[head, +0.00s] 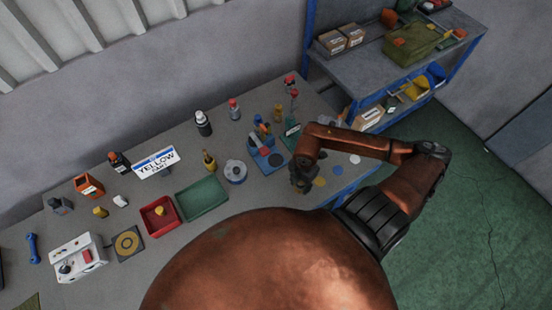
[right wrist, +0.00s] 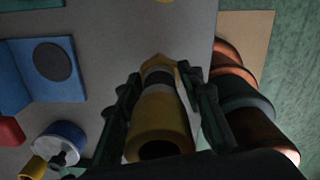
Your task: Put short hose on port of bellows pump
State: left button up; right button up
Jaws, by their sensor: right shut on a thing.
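My right gripper (head: 303,186) is over the table near its front right edge. In the right wrist view its fingers (right wrist: 165,100) are shut on a short yellow tube-shaped piece (right wrist: 160,125), which looks like the short hose. It has a dark hollow end towards the camera, pale and dark bands, and a yellow far end. A blue hinged piece with a dark round disc (right wrist: 30,70) stands apart to its left; it may be the bellows pump. It also shows in the head view (head: 262,157), left of the gripper. I cannot make out its port. My left gripper is not in view.
Left of the blue piece are a round grey device (head: 236,171), a green tray (head: 202,198) and a red bin (head: 160,215). A blue cylinder (right wrist: 60,140) is at lower left in the wrist view. Flat discs (head: 319,182) lie near the gripper. Shelves (head: 375,68) stand beyond.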

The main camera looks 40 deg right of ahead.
jog(key=shift+w+d+m, duration=0.1)
jog(key=shift+w+m, duration=0.1)
jog(key=shift+m, duration=0.1)
jog(key=w+p, duration=0.1)
jog(key=w, duration=0.4)
jog(key=w+d+p, duration=0.1)
jog(key=w, duration=0.5)
jog(key=w+d+p, duration=0.1)
jog(key=w+p, duration=0.1)
jog(key=w, duration=0.4)
jog(key=shift+w, duration=0.1)
notch_tip(320, 180, down, 2)
jog(key=shift+a+f+p, duration=0.1)
jog(key=shift+f+p, duration=0.15)
jog(key=shift+p, duration=0.4)
jog(key=shift+f, duration=0.5)
jog(key=shift+f, duration=0.1)
jog(key=o, duration=1.4)
